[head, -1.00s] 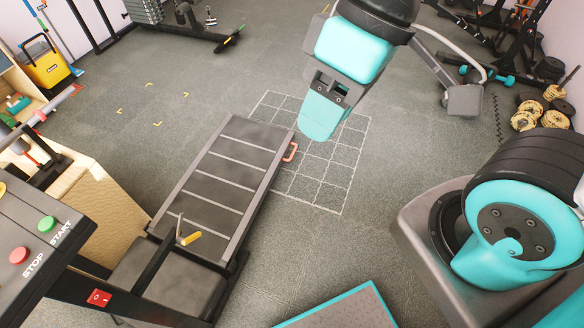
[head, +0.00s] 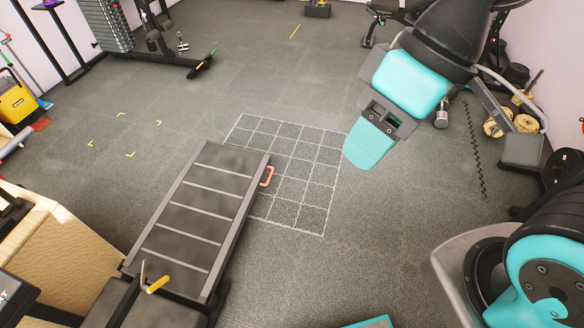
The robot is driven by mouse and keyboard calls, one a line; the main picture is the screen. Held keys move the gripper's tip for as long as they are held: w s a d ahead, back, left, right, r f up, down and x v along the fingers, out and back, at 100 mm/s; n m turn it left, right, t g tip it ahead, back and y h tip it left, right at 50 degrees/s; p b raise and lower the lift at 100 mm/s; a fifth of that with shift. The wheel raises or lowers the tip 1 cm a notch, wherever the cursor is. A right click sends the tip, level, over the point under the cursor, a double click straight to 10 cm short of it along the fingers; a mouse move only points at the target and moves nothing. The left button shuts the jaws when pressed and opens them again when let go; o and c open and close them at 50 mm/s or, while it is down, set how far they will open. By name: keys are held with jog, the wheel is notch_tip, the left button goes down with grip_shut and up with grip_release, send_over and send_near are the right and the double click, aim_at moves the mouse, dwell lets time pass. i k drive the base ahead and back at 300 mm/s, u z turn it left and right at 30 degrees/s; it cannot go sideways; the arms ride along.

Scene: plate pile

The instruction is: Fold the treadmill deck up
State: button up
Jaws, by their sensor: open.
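The treadmill deck (head: 196,211) lies flat and low on the floor, left of centre, a dark belt with pale cross stripes. A red-orange handle (head: 267,176) sticks out from its right side near the far end. A yellow-tipped lever (head: 157,284) stands at the deck's near end, by the dark motor housing. My gripper (head: 369,146) hangs in the air to the right of the deck, apart from the handle, empty. Its teal finger points down; the other finger is hidden, so the gap does not show.
A white grid (head: 297,211) is marked on the floor right of the deck, and that floor is clear. A wooden box (head: 50,240) stands left of the treadmill. A teal-edged mat shows at the bottom edge.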

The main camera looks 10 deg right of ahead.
aim_at(191, 239)
jog(key=i, duration=1.3)
jog(key=u, duration=0.7)
